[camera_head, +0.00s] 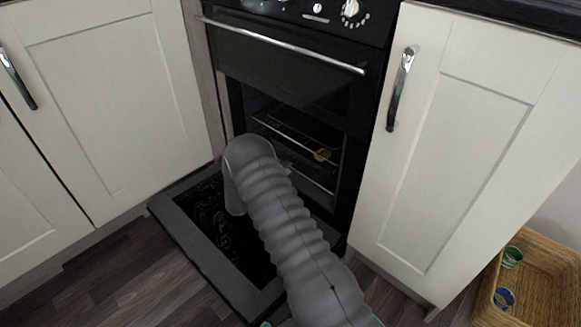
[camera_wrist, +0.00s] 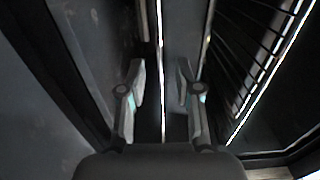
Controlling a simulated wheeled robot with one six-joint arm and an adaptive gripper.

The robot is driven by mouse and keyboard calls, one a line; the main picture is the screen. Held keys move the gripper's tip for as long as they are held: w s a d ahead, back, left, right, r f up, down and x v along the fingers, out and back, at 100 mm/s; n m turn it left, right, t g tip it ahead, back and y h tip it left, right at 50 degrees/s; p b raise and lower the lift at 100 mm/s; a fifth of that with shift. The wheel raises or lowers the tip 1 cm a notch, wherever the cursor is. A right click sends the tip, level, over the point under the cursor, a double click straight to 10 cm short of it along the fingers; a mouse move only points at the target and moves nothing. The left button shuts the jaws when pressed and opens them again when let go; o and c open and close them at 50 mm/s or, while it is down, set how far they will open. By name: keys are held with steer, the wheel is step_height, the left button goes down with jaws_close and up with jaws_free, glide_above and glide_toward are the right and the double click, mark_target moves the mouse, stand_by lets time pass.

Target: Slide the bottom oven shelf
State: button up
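The oven stands open, its lower door (camera_head: 185,222) folded down flat. Inside, the lower shelf shows as a bright front bar (camera_head: 312,180), partly hidden behind my arm. I cannot tell whether the fingers touch this bar. A wire rack (camera_wrist: 262,35) lies to the right there; I cannot tell which shelf it is. My arm hides the gripper in the head view.
A long handle (camera_head: 285,46) crosses the upper oven door. White cupboards flank the oven, the right one with a handle (camera_head: 402,88). A wicker basket (camera_head: 545,275) stands at the lower right. The open door lies low over the floor.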

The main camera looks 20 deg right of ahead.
steer(key=v, duration=0.9)
steer(key=s+d+r+m+g+y+p, duration=0.1)
steer(key=s+d+r+m+g+y, duration=0.15)
steer(key=s+r+m, duration=0.55)
steer(key=s+d+r+m+g+y+p, duration=0.1)
steer(key=s+d+r+m+g+p, duration=0.15)
steer(key=r+m, duration=0.6)
steer(key=s+d+r+m+g+y+p, duration=0.15)
steer(key=s+r+m+g, duration=0.35)
steer(key=r, duration=0.7)
steer(key=s+a+r+m+t+y+p, duration=0.1)
steer(key=s+a+r+m+t+y, duration=0.1)
steer(key=s+r+m, duration=0.3)
steer(key=s+a+r+m+t+y+p, duration=0.2)
steer(key=s+m, duration=0.6)
steer(key=s, duration=0.4)
steer(key=s+a+r+m+t+y+p, duration=0.1)
steer(key=s+a+r+m+t+y, duration=0.2)
steer(key=s+r+m+y, duration=0.4)
steer(key=shift+s+a+r, duration=0.4)
steer(key=shift+s+a, duration=0.25)
steer(key=shift+a, duration=0.25)
